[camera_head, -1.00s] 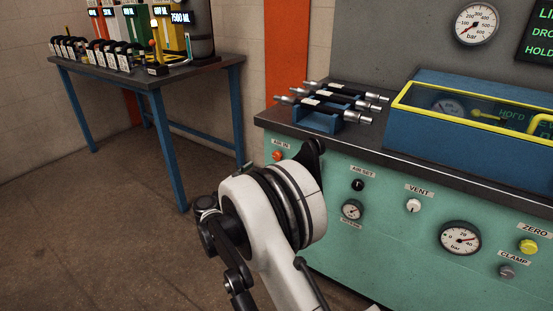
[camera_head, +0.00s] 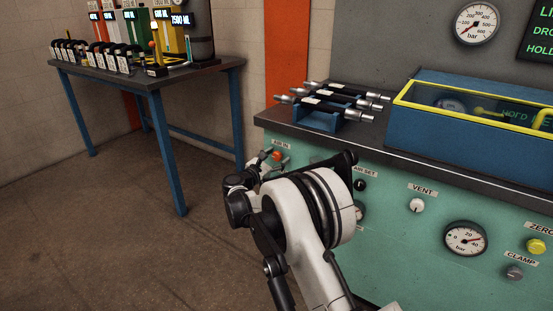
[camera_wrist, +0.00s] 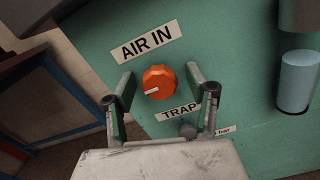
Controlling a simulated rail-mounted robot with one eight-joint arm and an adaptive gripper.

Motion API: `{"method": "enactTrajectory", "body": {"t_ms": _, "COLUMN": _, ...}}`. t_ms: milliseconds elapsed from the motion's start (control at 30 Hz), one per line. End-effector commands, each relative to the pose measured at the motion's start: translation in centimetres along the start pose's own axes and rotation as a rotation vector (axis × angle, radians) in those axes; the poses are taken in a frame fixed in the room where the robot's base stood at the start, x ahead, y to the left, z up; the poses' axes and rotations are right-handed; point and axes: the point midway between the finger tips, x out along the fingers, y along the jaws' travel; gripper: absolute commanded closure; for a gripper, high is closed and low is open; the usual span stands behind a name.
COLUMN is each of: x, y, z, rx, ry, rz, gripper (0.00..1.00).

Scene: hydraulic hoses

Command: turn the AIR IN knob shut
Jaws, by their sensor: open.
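The AIR IN knob (camera_wrist: 159,82) is orange and round, with a pale pointer mark toward its lower left in the wrist view. It sits on the green panel below the AIR IN label (camera_wrist: 146,41). My gripper (camera_wrist: 160,80) is open, with one finger on each side of the knob in that view. I cannot tell whether either finger touches it. In the head view the knob (camera_head: 277,155) shows just beyond my gripper (camera_head: 268,160), at the bench's left end.
A TRAP label (camera_wrist: 180,112) and a small grey knob (camera_wrist: 188,130) sit below the orange knob. A grey-blue cylinder (camera_wrist: 298,80) stands at the right in the wrist view. Hoses lie on a blue rack (camera_head: 320,118) on the bench top (camera_head: 385,145).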

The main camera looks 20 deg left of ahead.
Motion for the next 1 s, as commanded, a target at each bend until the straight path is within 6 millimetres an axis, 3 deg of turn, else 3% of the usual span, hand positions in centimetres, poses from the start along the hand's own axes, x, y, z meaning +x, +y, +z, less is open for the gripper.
{"method": "enactTrajectory", "body": {"t_ms": 133, "x": -0.01, "y": 0.00, "z": 0.01, "rx": 0.000, "ry": 0.000, "rz": 0.000, "gripper": 0.49}}
{"method": "enactTrajectory", "body": {"t_ms": 500, "x": -0.02, "y": -0.01, "z": 0.00, "rx": 0.000, "ry": 0.000, "rz": 0.000, "gripper": 0.95}}
{"method": "enactTrajectory", "body": {"t_ms": 767, "x": -0.02, "y": -0.02, "z": -0.01, "rx": -0.032, "ry": 0.000, "rz": -0.001, "gripper": 0.95}}
{"method": "enactTrajectory", "body": {"t_ms": 1000, "x": 0.01, "y": 0.01, "z": -0.02, "rx": -0.161, "ry": 0.000, "rz": -0.001, "gripper": 0.95}}
